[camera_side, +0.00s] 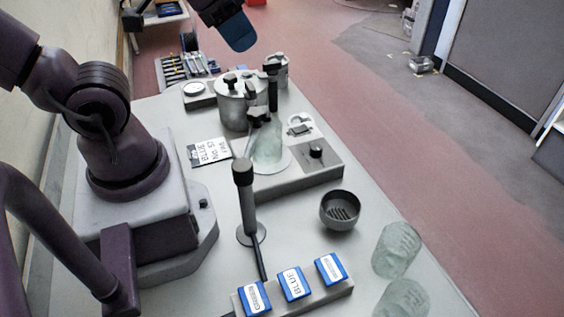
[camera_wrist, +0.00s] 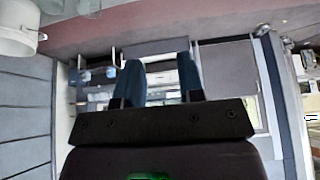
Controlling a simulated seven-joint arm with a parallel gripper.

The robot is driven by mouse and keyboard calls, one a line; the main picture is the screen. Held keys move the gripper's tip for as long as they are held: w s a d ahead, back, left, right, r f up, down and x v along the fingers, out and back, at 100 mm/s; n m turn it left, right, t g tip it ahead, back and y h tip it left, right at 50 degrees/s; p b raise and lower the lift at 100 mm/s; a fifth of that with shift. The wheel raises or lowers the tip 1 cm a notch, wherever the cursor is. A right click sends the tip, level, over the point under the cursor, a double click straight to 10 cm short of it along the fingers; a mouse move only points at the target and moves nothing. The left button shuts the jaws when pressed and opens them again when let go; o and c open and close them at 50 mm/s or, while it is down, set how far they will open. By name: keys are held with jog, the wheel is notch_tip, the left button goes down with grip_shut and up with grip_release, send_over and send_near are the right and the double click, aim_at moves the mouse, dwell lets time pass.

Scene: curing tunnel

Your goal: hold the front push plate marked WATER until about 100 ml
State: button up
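Three blue push plates with white labels sit on a grey bar at the front of the table in the side view. The middle plate (camera_side: 293,283) reads BLUE. The left plate (camera_side: 253,298) seems to read GREEN. The right plate's (camera_side: 331,268) label is too small to read; I cannot make out WATER on any plate. A black-topped post (camera_side: 245,190) stands behind the bar. Two clear ribbed glasses (camera_side: 397,249) (camera_side: 405,299) stand to the right. My gripper (camera_side: 240,32) is raised at the top, far from the plates. In the wrist view its blue fingers (camera_wrist: 160,78) are apart and empty.
A dark bowl (camera_side: 340,211) stands behind the glasses. Farther back are a clear flask (camera_side: 268,147) on a grey unit, a metal pot (camera_side: 232,108) and a printed card (camera_side: 209,151). The table's right edge drops to the floor.

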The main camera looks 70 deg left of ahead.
jog(key=d+f, duration=0.1)
jog(key=w+d+f+m+g, duration=0.1)
jog(key=d+f+m+g+h, duration=0.1)
jog(key=d, duration=0.1)
jog(key=shift+w, duration=0.15)
grip_shut()
jog(key=w+d+f+n+g, duration=0.1)
jog(key=w+d+f+n, duration=0.1)
jog(key=d+f+n, duration=0.4)
jog(key=w+d+f+n+g+y, duration=0.1)
jog(key=d+f+n, duration=0.4)
jog(key=d+n, duration=0.6)
jog(key=shift+w+d+f+n+g, duration=0.3)
jog(key=shift+w+n+g, duration=0.65)
jog(key=shift+n, duration=0.55)
jog(key=shift+w, duration=0.1)
